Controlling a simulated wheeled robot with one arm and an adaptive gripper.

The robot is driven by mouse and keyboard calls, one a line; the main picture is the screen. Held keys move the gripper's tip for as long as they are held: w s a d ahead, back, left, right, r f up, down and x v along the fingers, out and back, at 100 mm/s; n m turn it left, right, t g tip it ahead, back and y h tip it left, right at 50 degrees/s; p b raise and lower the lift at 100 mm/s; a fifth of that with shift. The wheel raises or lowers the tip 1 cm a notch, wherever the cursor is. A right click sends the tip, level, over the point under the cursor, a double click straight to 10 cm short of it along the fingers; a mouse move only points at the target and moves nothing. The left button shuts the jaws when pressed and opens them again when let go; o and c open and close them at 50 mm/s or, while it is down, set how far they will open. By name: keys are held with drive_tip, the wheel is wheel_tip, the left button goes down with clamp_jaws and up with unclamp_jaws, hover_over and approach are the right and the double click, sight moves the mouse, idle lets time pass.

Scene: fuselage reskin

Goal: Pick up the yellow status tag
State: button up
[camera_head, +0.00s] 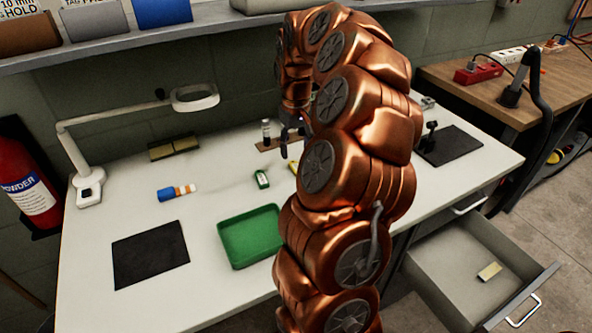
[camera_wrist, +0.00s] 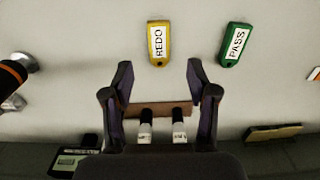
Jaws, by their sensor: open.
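The yellow status tag (camera_wrist: 159,43) lies flat on the white table and carries the word REDO in the wrist view. In the head view only a small part of the yellow tag (camera_head: 294,167) shows beside my copper arm. A green tag (camera_wrist: 235,45) marked PASS lies to its right in the wrist view, and it also shows in the head view (camera_head: 262,179). My gripper (camera_wrist: 159,75) is open and empty, its fingers spread apart, with the yellow tag beyond the fingertips. In the head view my gripper (camera_head: 288,145) is partly hidden by my arm.
A small brown rack (camera_wrist: 160,109) with two bottles stands between the fingers in the wrist view. A green tray (camera_head: 250,236), a black mat (camera_head: 150,254), an orange-and-blue cylinder (camera_head: 177,192) and a lamp (camera_head: 88,190) are on the table. An open drawer (camera_head: 470,270) sticks out at right.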

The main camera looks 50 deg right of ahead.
sight(296, 167)
drive_tip(key=shift+s+f+p, duration=0.1)
drive_tip(key=shift+f+p, duration=0.3)
drive_tip(key=shift+f, duration=2.5)
drive_tip(key=shift+c, duration=0.3)
drive_tip(key=c, duration=0.9)
